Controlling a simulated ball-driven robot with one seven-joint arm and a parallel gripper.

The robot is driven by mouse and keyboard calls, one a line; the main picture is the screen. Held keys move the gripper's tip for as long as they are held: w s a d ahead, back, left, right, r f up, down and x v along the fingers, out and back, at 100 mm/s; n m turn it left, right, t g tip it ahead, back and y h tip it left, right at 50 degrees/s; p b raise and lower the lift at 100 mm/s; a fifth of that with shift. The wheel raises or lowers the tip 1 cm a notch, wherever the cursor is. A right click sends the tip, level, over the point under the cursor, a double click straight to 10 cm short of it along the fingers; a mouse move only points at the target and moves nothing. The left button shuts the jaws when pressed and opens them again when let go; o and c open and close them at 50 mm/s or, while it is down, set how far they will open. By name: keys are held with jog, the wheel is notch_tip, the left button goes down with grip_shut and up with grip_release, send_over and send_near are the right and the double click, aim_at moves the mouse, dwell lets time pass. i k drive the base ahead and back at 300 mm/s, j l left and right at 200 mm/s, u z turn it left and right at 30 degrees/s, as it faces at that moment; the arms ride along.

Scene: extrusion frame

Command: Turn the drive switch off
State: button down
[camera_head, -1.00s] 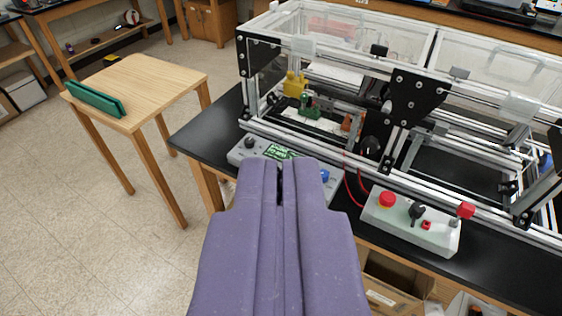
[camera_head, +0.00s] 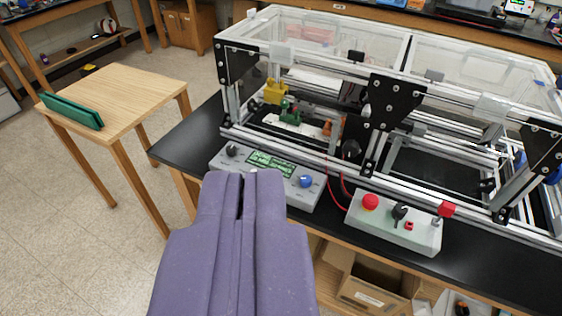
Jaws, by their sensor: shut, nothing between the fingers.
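A light grey control box (camera_head: 393,225) sits at the front edge of the black bench. It carries a red mushroom button (camera_head: 370,202), a black rotary knob (camera_head: 400,212), a small red switch (camera_head: 409,226) and a red-capped lever (camera_head: 445,210) at its right end. A second grey box (camera_head: 221,164) to the left has a green display (camera_head: 271,163), a black knob (camera_head: 233,150) and a blue knob (camera_head: 305,181). Labels are too small to read, so I cannot tell which control is the drive switch. My purple gripper (camera_head: 242,178) is shut and empty, in front of the second box, hiding part of its front.
A clear-panelled extrusion frame (camera_head: 390,75) stands behind the boxes. Red cables (camera_head: 334,188) run beside the control box. A wooden table (camera_head: 125,90) with a green object (camera_head: 72,111) is at left. Cardboard boxes (camera_head: 370,295) lie under the bench.

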aim_at(399, 211)
jog(key=i+l+u, duration=0.2)
jog(key=l, duration=0.15)
jog(key=l+u, duration=0.25)
jog(key=l, duration=0.15)
jog(key=i+l+u, duration=0.2)
jog(key=l, duration=0.2)
